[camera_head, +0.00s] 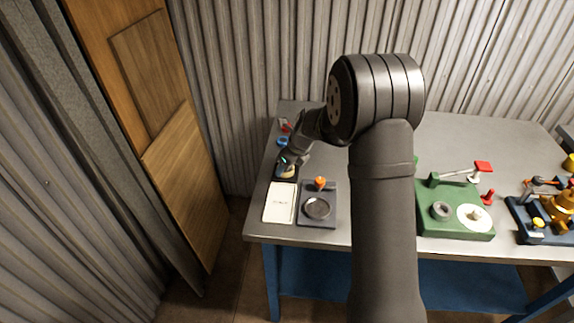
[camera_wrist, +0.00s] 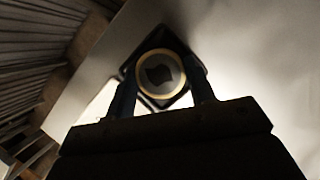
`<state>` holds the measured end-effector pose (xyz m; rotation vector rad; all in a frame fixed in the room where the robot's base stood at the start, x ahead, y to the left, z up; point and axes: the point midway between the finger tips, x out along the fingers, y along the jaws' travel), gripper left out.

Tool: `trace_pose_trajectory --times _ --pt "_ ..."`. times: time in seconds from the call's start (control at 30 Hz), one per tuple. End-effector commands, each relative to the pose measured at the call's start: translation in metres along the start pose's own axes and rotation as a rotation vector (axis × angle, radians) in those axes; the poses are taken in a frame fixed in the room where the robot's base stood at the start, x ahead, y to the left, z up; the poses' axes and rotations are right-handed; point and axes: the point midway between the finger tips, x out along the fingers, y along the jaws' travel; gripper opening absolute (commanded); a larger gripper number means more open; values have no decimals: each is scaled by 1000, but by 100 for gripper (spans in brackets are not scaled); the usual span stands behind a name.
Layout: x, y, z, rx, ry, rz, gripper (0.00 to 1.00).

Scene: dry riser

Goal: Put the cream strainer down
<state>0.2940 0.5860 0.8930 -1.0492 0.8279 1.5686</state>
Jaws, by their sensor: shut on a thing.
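The cream strainer (camera_head: 287,173) is at the left end of the table in the head view, partly hidden by my gripper (camera_head: 287,161). In the wrist view the strainer (camera_wrist: 160,93) is a round cream ring with a dark middle, between my two fingers. My gripper is shut on it. A dark square tray or pad (camera_wrist: 167,104) shows behind and around the ring. I cannot tell whether the strainer touches it.
A cream card (camera_head: 279,203) and a grey plate with a round dish (camera_head: 318,208) lie in front of my gripper. Small blue (camera_head: 282,142) and red items stand behind it. A green fixture (camera_head: 455,221) sits to the right. The table's left edge is close.

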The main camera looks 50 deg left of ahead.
Motion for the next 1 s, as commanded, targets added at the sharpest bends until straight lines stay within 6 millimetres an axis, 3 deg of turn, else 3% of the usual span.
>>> trace_pose_trajectory --times 0.33,0.37,0.43,0.47,0.77,1.0 --pt "3 0 -1 0 -1 0 22" --pt "2 0 -1 0 -1 0 55" --pt "2 0 -1 0 -1 0 69" --pt "2 0 -1 0 -1 0 71" --pt "-8 0 1 -1 -2 -1 71" --pt "-52 -1 1 0 -5 -4 71"
